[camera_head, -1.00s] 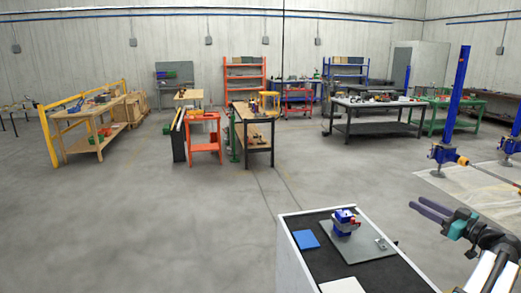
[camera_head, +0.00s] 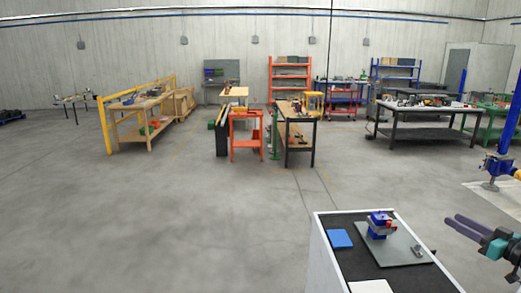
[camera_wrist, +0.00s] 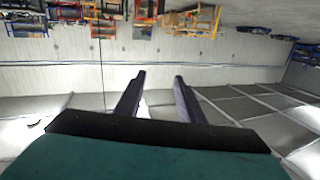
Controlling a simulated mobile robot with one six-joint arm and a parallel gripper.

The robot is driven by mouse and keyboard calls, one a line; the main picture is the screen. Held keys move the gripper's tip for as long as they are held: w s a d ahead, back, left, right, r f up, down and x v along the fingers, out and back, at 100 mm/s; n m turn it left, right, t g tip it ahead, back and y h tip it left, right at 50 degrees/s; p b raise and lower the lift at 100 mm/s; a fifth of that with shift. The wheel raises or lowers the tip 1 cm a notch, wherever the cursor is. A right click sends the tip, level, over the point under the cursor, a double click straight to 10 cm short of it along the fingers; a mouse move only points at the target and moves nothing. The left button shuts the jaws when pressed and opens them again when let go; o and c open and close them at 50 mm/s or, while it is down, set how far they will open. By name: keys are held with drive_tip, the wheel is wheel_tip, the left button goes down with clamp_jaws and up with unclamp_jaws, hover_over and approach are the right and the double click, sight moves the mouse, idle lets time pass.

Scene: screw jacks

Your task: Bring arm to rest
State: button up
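My gripper (camera_head: 457,226) is at the right edge of the head view, with its dark fingers pointing left over bare floor. It is to the right of the black-topped bench and apart from it. In the wrist view, my gripper (camera_wrist: 159,76) shows its two fingers apart with an empty gap between them. The wrist view is upside down, with the ceiling low and the workshop furniture along the top. Most of my arm is cut off by the right edge of the head view.
The white-sided bench (camera_head: 353,255) has a black top with a blue pad (camera_head: 340,239), a grey plate (camera_head: 372,258) and a blue-red device (camera_head: 381,225). A blue post (camera_head: 507,130) stands at the far right. The floor (camera_head: 180,220) at left is clear.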

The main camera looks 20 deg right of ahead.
drive_tip(key=w+a+f+g+y, duration=0.2)
drive_tip(key=w+a+f+g, duration=0.1)
drive_tip(key=w+a+f, duration=0.65)
drive_tip(key=w+a+f+g+y, duration=0.1)
drive_tip(key=w+a+f+g, duration=0.2)
drive_tip(key=w+a+f, duration=0.65)
drive_tip(key=w+a+f+g+y, duration=0.25)
drive_tip(key=w+a+f, duration=0.2)
drive_tip(key=a, duration=0.85)
drive_tip(key=s+a+f+g+h, duration=0.25)
drive_tip(key=a+f, duration=0.35)
drive_tip(key=a, duration=0.6)
drive_tip(key=s+a+f+g+h, duration=0.1)
drive_tip(key=s+a+f+g, duration=0.15)
drive_tip(key=a+f, duration=0.7)
drive_tip(key=s+a+f+g+h, duration=0.2)
drive_tip(key=a+f+g, duration=0.2)
drive_tip(key=a, duration=1)
drive_tip(key=s+f+g+b, duration=0.2)
drive_tip(key=s+f+b, duration=0.7)
drive_tip(key=f, duration=0.9)
drive_tip(key=s+f+g+b, duration=0.3)
drive_tip(key=s+f+b, duration=0.6)
drive_tip(key=s+f, duration=0.7)
wheel_tip(320, 180, down, 2)
drive_tip(key=shift+s+d+f+n, duration=0.2)
drive_tip(key=shift+d+f+n, duration=0.1)
drive_tip(key=shift+d, duration=0.1)
drive_tip(key=shift+r, duration=0.1)
drive_tip(key=shift+c, duration=0.5)
